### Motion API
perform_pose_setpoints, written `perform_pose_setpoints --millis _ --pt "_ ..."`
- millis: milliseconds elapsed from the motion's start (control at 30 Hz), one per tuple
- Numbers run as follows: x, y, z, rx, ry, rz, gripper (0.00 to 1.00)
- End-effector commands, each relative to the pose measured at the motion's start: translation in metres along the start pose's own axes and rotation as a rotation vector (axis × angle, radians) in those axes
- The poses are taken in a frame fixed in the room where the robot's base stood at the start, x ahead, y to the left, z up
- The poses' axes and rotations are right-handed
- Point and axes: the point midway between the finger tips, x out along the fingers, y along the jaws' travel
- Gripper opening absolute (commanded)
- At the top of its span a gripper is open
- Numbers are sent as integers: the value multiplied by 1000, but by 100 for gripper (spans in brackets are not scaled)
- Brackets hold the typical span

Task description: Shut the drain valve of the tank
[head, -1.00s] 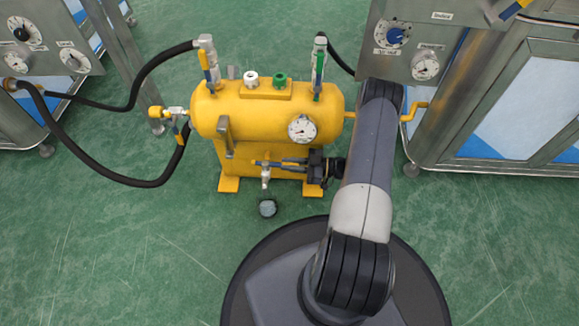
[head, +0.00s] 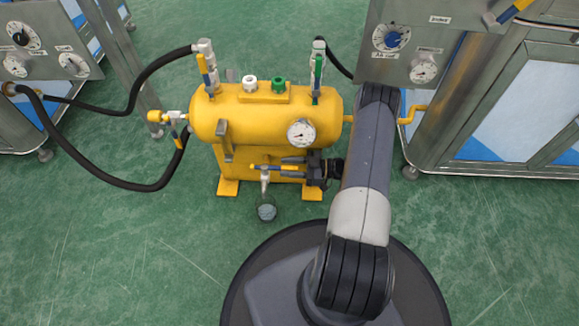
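The yellow tank (head: 262,118) stands on the green floor. Its drain valve (head: 264,177) is low at the front, with the outlet pointing down over a small glass cup (head: 266,211). The valve's yellow lever (head: 262,167) lies sideways, across the downward outlet, with its free end toward my gripper. My gripper (head: 284,166) comes in from the right, its two fingers apart around or beside the lever's end. I cannot tell whether they touch it.
A pressure gauge (head: 301,133) sits on the tank above my gripper. A black hose (head: 125,183) loops at the left. Steel cabinets stand at the left (head: 105,70) and right (head: 440,110).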

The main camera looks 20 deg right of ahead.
Motion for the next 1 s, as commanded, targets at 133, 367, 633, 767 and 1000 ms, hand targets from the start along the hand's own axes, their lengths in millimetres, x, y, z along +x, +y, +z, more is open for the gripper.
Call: perform_pose_setpoints --millis 133,367,633,767,1000 --pt "-2 0 0 1 1 1 37" --pt "-34 0 -2 1 1 5 37" --pt "-87 0 -2 -1 0 4 37" --pt "-101 0 0 0 0 2 37" --pt "-108 0 0 1 0 -1 37"
